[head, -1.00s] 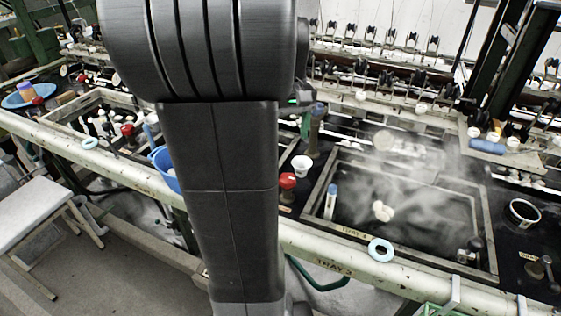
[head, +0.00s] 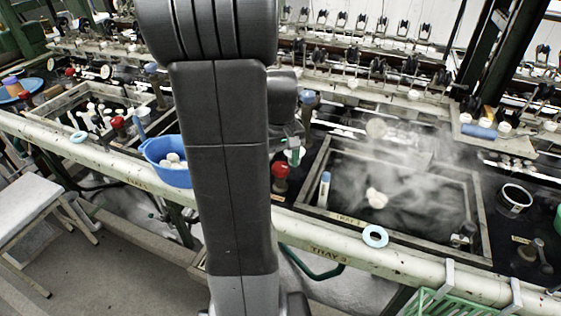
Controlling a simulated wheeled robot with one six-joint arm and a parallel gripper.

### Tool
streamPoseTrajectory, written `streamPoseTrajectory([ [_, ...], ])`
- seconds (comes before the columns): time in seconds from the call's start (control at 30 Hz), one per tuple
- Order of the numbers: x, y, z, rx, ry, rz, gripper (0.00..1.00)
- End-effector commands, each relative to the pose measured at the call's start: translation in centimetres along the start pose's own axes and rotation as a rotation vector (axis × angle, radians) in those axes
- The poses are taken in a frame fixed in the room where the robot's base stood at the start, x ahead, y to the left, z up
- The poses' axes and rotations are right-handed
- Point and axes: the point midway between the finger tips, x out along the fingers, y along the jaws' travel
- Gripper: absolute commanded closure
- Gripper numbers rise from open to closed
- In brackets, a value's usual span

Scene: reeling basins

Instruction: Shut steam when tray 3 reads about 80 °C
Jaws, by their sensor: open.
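My gripper (head: 291,146) is partly hidden by my arm, above and behind the red knob. It is open; no contact with the knob is visible.
A pale pipe rail (head: 420,280) runs along the front, with a blue ring (head: 375,236) on it. A blue bowl (head: 168,174) sits left of my arm. A dark cup (head: 514,199) stands right of the basin, and a green rack (head: 455,303) is at the front.

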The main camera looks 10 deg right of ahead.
Motion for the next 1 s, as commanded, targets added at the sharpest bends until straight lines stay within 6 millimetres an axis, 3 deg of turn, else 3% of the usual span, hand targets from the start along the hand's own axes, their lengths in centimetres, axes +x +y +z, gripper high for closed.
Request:
streamPoseTrajectory([
  [0.1, -0.02, 0.00, 0.01, 0.000, 0.000, 0.000, 0.40],
  [0.33, -0.04, 0.00, 0.01, 0.000, 0.000, 0.000, 0.83],
  [0.67, -0.10, 0.00, 0.00, 0.045, 0.000, 0.000, 0.82],
  [1.0, -0.17, -0.01, 0.01, 0.274, -0.001, 0.000, 0.82],
])
